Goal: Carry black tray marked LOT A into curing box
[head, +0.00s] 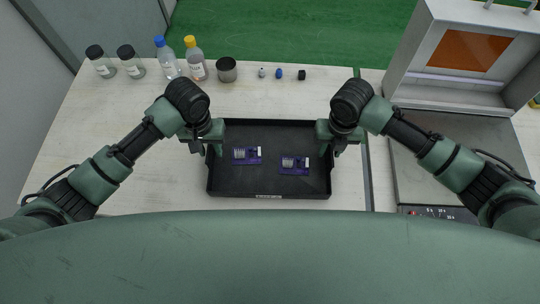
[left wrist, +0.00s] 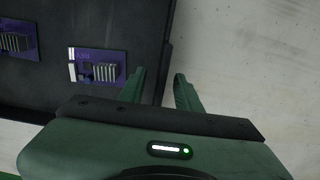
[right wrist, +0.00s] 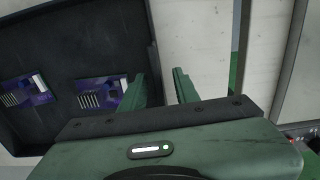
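The black tray (head: 225,180) lies on the pale bench between my arms, with a small unreadable label on its front edge. It holds two purple circuit boards (head: 247,155) (head: 295,165). My left gripper (head: 214,141) is at the tray's left wall and my right gripper (head: 327,136) at its right wall. In the left wrist view my fingers (left wrist: 160,92) stand apart either side of the wall (left wrist: 167,60). In the right wrist view the fingers (right wrist: 162,88) also straddle the wall, with gaps showing. A grey box (head: 410,85) with an orange window, apparently the curing box, is at right.
A grey flat surface (head: 410,175) with a control panel (head: 440,212) lies in front of the box. Bottles (head: 197,68), jars (head: 130,65), a dark round container (head: 227,70) and small items (head: 280,74) stand along the bench's back. A seam (head: 368,170) runs right of the tray.

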